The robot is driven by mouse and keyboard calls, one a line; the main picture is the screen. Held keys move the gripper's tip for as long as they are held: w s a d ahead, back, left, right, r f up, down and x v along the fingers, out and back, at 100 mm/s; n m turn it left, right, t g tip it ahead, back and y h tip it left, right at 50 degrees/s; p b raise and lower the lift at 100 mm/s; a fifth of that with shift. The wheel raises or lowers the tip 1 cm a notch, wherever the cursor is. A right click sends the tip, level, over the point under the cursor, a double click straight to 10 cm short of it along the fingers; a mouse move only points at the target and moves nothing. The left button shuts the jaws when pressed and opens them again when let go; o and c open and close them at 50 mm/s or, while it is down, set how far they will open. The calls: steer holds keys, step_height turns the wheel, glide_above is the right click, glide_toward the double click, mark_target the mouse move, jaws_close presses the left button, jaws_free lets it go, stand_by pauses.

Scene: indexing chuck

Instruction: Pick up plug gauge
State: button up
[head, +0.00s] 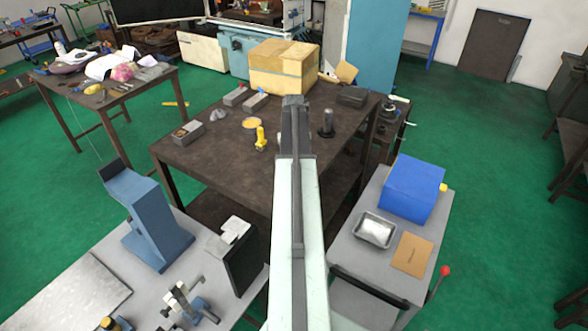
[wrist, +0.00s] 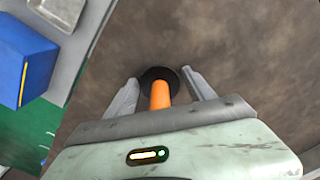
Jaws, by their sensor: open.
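In the wrist view my gripper (wrist: 158,77) is open, with one finger on each side of an orange cylinder (wrist: 160,96) with a dark round part (wrist: 158,76) at its far end. It looks like the plug gauge, seen nearly end-on. I cannot tell whether the fingers touch it. In the head view my arm's end (head: 294,103) is over the brown table (head: 215,160), and the orange piece is hidden there. A dark upright peg on a round base (head: 326,124) stands just right of my arm, and a yellow upright piece (head: 260,140) stands to its left.
A cardboard box (head: 284,68) stands at the table's back, with grey blocks (head: 235,96) nearby. A dark block (head: 352,96) is at the right. A blue box (head: 412,188) and a metal tray (head: 375,231) sit on the right-hand cart. The table's front left is mostly clear.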

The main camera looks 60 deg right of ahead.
jaws_close()
steer(key=shift+r+p, duration=0.4)
steer(key=shift+p, duration=0.25)
step_height(320, 180, up, 3)
steer(key=p, duration=0.3)
steer(key=shift+r, duration=0.1)
steer(key=s+d, duration=0.2)
steer(key=d, duration=0.2)
steer(key=s+d, duration=0.3)
steer(key=d, duration=0.2)
steer(key=s+d+r+p, duration=0.1)
steer(key=s+d, duration=0.2)
steer(key=d, duration=0.2)
